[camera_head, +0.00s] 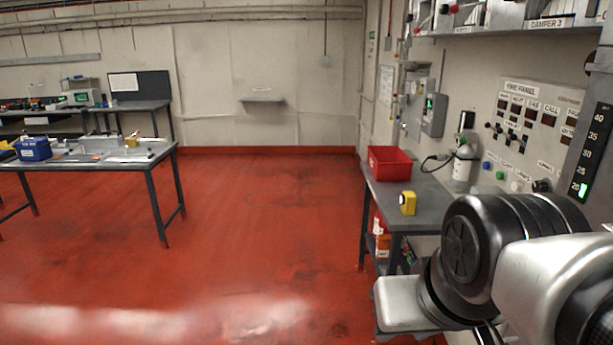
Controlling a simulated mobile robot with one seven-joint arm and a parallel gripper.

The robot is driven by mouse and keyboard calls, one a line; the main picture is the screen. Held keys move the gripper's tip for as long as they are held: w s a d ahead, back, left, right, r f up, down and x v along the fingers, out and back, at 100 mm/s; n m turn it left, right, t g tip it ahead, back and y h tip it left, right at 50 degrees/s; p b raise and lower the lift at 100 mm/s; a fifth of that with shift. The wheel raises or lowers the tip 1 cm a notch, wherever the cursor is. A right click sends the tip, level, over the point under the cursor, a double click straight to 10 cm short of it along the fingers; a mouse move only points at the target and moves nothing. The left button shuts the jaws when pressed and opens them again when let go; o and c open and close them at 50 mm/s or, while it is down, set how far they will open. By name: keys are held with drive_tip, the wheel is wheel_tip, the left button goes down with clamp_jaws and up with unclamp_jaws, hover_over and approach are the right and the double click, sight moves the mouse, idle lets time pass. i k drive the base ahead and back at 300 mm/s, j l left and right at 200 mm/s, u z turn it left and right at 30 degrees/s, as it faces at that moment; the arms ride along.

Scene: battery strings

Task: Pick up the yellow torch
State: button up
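A small yellow torch (408,203), boxy with a dark round part on its left side, stands near the front edge of the grey bench (424,188) on the right. It stands clear of the red bin behind it. My arm fills the lower right of the view, in front of and to the right of the torch. My gripper's fingers cannot be seen in this view. Part of the bench is hidden behind my arm.
A red bin (389,162) stands at the bench's back left, and a white bottle (463,167) near the wall. A wall panel (525,130) with switches rises at right. A table (160,153) with a blue box (33,149) is at left. Open red floor (270,220) lies between.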

sight(407, 201)
drive_tip(key=i+j+z, duration=0.15)
drive_tip(key=i, duration=0.6)
drive_tip(key=i+j+z, duration=0.15)
drive_tip(key=i, duration=0.65)
drive_tip(key=i+j+z, duration=0.3)
drive_tip(key=i+z, duration=0.15)
drive_tip(key=i, duration=0.15)
drive_tip(key=i+j+z, duration=0.4)
drive_tip(key=i, duration=0.2)
drive_tip(key=j, duration=0.05)
